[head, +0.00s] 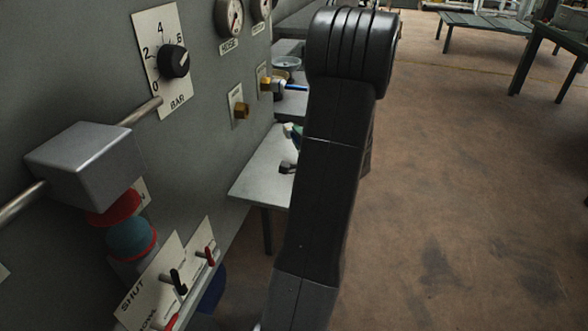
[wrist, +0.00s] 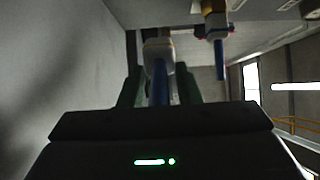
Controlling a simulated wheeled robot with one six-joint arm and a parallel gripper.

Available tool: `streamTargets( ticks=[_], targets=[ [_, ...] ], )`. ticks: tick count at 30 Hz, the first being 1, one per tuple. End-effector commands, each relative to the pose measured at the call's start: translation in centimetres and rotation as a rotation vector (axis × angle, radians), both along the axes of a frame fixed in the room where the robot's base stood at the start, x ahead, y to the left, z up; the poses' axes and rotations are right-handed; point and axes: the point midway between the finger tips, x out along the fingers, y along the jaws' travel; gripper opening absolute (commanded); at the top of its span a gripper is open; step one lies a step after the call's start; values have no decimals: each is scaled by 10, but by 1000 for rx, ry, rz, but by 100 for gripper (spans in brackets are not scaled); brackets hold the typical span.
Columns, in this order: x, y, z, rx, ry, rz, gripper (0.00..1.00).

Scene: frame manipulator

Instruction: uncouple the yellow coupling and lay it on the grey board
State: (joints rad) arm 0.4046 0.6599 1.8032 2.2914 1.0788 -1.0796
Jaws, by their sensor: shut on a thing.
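In the wrist view my gripper (wrist: 158,82) has its two dark green fingers on either side of a pale coupling (wrist: 158,50) with a yellowish band and a blue hose behind it. The fingers are shut on it. In the head view my arm hides most of the gripper; a small green and white bit shows at its left edge, too small to tell apart. A brass stub (head: 241,111) on the panel shows no coupling on it. A light grey board (head: 255,178) juts out below it, partly hidden by my arm.
A second coupling (wrist: 216,22) with a blue hose hangs at right in the wrist view. A brass fitting (head: 266,84) with a pale coupling and blue hose is on the panel. A grey box (head: 85,165) on a rail and small levers (head: 178,281) stick out at left.

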Motion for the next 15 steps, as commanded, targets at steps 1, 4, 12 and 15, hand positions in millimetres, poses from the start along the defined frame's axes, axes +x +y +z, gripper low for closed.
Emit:
streamTargets(
  ticks=[1,4,12,15],
  targets=[
    [0,0,-3,-1,-1,0,0],
    [0,0,-7,-1,-1,0,0],
    [0,0,-15,0,-1,0,0],
    [0,0,-18,0,-1,0,0]
  ],
)
